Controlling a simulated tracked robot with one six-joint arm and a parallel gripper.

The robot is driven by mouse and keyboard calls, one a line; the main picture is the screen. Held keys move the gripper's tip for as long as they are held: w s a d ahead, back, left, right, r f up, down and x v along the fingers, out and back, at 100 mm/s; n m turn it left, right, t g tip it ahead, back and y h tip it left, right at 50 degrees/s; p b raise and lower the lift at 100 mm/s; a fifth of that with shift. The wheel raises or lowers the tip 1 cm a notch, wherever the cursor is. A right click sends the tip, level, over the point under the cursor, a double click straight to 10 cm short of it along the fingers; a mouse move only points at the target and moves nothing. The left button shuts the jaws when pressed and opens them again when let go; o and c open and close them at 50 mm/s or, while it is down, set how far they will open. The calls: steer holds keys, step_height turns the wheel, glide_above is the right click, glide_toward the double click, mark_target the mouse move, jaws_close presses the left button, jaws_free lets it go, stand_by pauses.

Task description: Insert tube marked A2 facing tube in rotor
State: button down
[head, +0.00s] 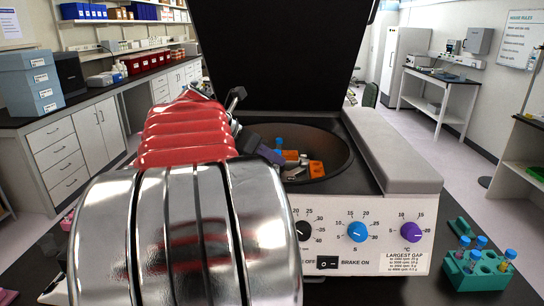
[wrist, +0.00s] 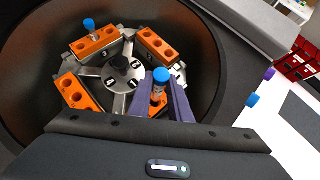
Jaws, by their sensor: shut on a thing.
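In the wrist view my gripper (wrist: 159,100) has its two purple fingers shut on a blue-capped tube (wrist: 160,76). The tube is at the near orange bucket (wrist: 157,108) of the rotor (wrist: 124,72); I cannot tell whether its lower end is inside a hole. Another blue-capped tube (wrist: 89,25) stands in the bucket (wrist: 95,45) across the rotor, by the mark 3. The A2 mark is not readable. In the head view my purple fingers (head: 270,153) reach into the centrifuge bowl (head: 335,150), and my arm hides much of it.
The centrifuge lid (head: 280,60) stands open behind the bowl. Two other orange buckets, at upper right (wrist: 157,45) and lower left (wrist: 74,92), show no tubes. A green rack (head: 475,272) with several capped tubes stands at right on the dark table.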

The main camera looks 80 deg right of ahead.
steer(key=shift+f, duration=0.7)
stand_by(0.6)
steer(key=shift+f, duration=2.45)
steer(key=shift+r, duration=0.4)
steer(key=shift+r, duration=0.3)
steer(key=c, duration=2.2)
jaws_free()
jaws_close()
